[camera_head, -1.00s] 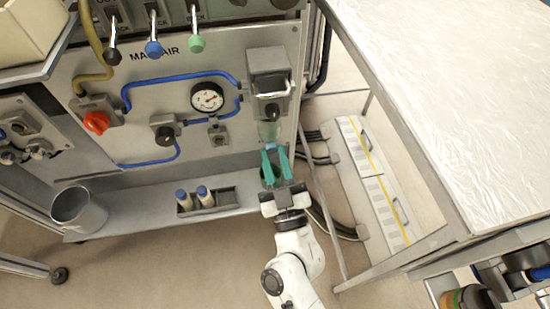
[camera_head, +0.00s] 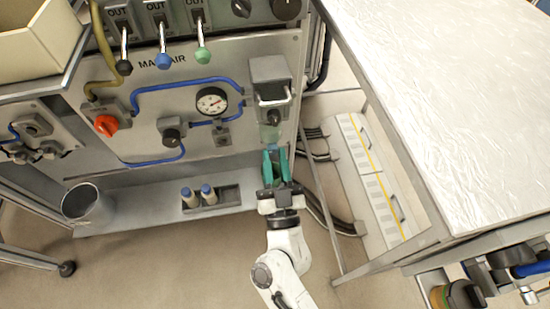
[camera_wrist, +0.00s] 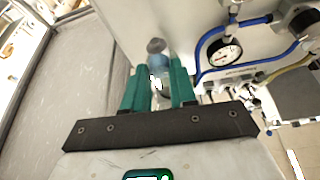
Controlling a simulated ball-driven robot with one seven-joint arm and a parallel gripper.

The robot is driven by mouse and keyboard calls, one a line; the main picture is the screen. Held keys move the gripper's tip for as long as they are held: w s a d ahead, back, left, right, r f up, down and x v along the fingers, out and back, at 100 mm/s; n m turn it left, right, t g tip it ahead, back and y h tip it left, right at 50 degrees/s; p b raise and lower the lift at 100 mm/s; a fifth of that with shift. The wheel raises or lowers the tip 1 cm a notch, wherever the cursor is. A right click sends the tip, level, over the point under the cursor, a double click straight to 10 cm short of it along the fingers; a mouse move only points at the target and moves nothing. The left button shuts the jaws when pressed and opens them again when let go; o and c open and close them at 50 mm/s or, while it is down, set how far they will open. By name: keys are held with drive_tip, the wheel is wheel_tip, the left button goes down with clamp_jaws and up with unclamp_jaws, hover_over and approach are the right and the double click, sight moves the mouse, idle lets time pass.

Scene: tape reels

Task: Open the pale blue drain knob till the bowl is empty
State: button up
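The clear bowl (camera_head: 270,134) hangs under the grey filter-regulator block (camera_head: 269,94) at the panel's right end. The pale blue drain knob (camera_head: 271,147) is at its bottom, just beyond my fingertips. My gripper (camera_head: 275,152) has two green fingers pointing up at it from below. In the wrist view, a pale blue part (camera_wrist: 158,66) shows between the fingertips of my gripper (camera_wrist: 160,70), with a grey round part above it. The fingers stand apart, one on each side. Contact with the knob and any liquid in the bowl cannot be made out.
A pressure gauge (camera_head: 211,102) and blue hoses sit left of the block. An orange knob (camera_head: 106,125) is farther left. A shelf below holds a metal cup (camera_head: 86,204) and two blue-capped bottles (camera_head: 199,196). A plastic-covered table (camera_head: 445,95) stands close on the right.

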drive_tip(key=o, duration=0.5)
drive_tip(key=v, duration=1.1)
drive_tip(key=shift+p, duration=0.3)
